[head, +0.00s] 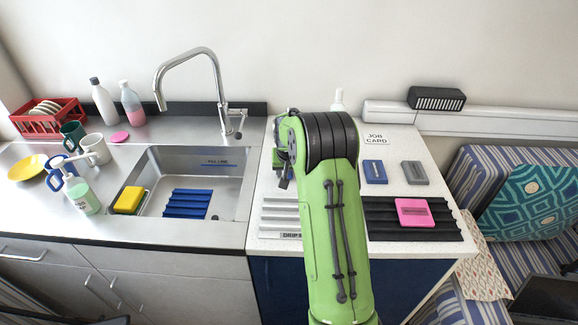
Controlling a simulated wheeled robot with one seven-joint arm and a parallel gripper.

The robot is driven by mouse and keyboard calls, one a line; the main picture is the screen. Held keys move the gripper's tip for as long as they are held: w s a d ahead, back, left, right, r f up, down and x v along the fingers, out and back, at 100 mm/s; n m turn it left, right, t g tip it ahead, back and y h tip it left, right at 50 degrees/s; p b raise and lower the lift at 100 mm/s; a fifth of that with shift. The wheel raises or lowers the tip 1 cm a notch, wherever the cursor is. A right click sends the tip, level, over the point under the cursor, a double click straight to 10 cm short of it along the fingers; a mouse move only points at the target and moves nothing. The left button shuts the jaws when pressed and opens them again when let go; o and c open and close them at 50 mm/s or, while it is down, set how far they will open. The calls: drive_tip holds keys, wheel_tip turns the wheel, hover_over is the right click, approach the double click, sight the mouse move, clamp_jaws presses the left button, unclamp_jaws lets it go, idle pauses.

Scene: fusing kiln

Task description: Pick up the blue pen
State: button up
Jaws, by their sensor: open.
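I cannot make out a blue pen anywhere in the head view; my own arm hides part of the white worktop. My gripper (285,178) shows only in part, as small dark pieces at the left of my green arm's end. It is open, above the worktop's left part, and I see nothing held in it. Blue things in view are a flat blue block (375,171) on the worktop below the job card, and a ribbed blue mat (187,204) in the sink.
The steel sink (237,196) with its tall tap (212,75) is left of my arm. Mugs, bottles and a red rack (62,121) crowd the left counter.

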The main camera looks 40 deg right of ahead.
clamp_jaws()
idle(0.7)
